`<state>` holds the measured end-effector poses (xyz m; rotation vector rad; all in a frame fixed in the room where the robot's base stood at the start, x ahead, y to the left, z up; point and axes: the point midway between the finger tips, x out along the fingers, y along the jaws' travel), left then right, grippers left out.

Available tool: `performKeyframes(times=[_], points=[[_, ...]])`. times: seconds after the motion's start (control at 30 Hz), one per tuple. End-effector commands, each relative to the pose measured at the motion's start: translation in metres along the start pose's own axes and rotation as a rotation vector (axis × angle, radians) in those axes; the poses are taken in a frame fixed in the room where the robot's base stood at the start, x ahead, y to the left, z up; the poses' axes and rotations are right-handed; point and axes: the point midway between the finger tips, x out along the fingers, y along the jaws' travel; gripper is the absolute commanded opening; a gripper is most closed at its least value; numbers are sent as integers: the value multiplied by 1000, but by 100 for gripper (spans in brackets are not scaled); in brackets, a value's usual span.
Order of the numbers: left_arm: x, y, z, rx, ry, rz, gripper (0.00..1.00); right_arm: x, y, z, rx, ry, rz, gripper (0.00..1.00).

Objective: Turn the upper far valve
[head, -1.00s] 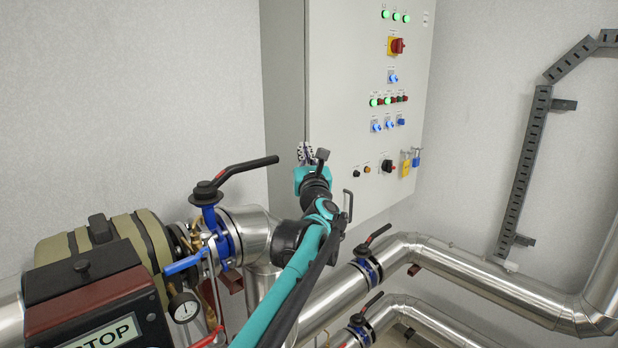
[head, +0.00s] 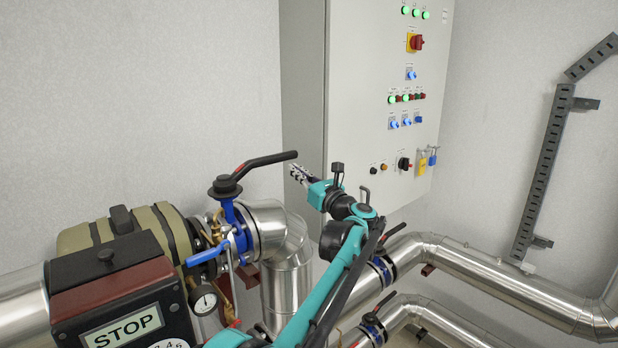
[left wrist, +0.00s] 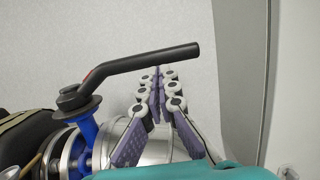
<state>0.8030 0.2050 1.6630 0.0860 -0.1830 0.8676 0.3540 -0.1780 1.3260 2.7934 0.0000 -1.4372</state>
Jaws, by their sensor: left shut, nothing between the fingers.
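The upper valve has a black lever handle (head: 262,163) on a blue stem (head: 232,212). The lever points right and slightly up, and its free end is near my left gripper (head: 292,170). In the left wrist view the lever (left wrist: 150,61) runs above the fingertips of my left gripper (left wrist: 160,78). The fingers are closed together at their tips with nothing between them. They look close to the lever's end; I see no grip on it, and cannot tell whether they touch. My right gripper is not in view.
A grey control cabinet (head: 365,75) stands right behind my left gripper. Silver pipes (head: 480,275) with lower valves run below right. A small blue lever (head: 207,253), a gauge (head: 203,299) and a STOP box (head: 122,322) are at the left. The wall above the lever is clear.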

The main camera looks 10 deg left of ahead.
Motion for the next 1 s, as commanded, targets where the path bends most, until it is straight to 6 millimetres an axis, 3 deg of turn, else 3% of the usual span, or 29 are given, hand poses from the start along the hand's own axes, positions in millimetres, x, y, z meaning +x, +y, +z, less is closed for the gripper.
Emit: performKeyframes(times=[0.1,0.23,0.73,1.0], points=[[22,0,2,0,0,1,0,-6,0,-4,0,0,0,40],[36,0,1,-1,0,0,0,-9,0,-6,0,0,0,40],[45,0,0,-1,0,-1,0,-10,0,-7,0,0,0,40],[66,-2,-1,1,-2,-2,0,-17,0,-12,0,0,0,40]])
